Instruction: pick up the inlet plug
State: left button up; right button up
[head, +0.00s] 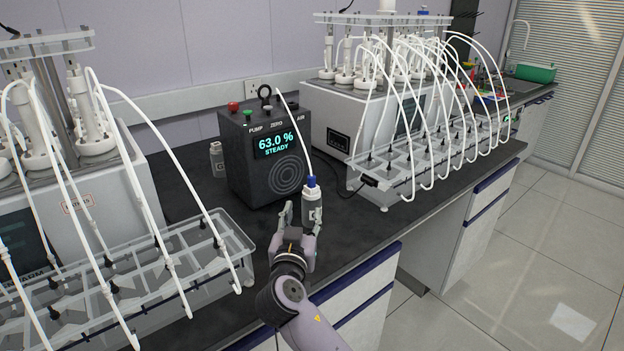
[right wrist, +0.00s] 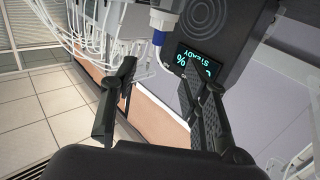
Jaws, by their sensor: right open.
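A blue plug (head: 311,182), which I take as the inlet plug, sits on top of a small whitish bottle (head: 313,212). A thin white tube runs from it up to the dark analyser box (head: 262,150), whose display reads 63.0 % STEADY. My right gripper (head: 299,218) is open just in front of the bottle. In the right wrist view, which looks upside down, the blue plug (right wrist: 158,38) and the bottle (right wrist: 166,15) lie beyond the open fingers (right wrist: 160,70), with nothing between them. The lower bottle is partly hidden by a finger in the head view. My left gripper is out of view.
A clear rack with tubes (head: 130,270) stands at left, and another rack (head: 430,160) with a white reactor unit (head: 345,115) stands at right. A second small bottle (head: 217,160) is left of the analyser. Bare black bench (head: 345,235) lies right of my gripper.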

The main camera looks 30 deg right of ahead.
jog(key=p, duration=0.2)
send_near(311, 180)
jog(key=x, duration=0.5)
jog(key=shift+f, duration=0.2)
jog(key=shift+w+d+r+p, duration=0.1)
jog(key=shift+w+d+p, duration=0.2)
jog(key=shift+w+d, duration=0.2)
jog(key=p+x, duration=0.1)
jog(key=x, duration=0.3)
jog(key=shift+r, duration=0.15)
jog(key=shift+w+d, duration=0.2)
jog(key=shift+w, duration=0.15)
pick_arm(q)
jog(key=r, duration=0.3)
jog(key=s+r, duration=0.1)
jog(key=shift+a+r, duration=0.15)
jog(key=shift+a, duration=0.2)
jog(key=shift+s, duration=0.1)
pick_arm(e)
jog(key=shift+c, duration=0.3)
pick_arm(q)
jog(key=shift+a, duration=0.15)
pick_arm(e)
grip_shut()
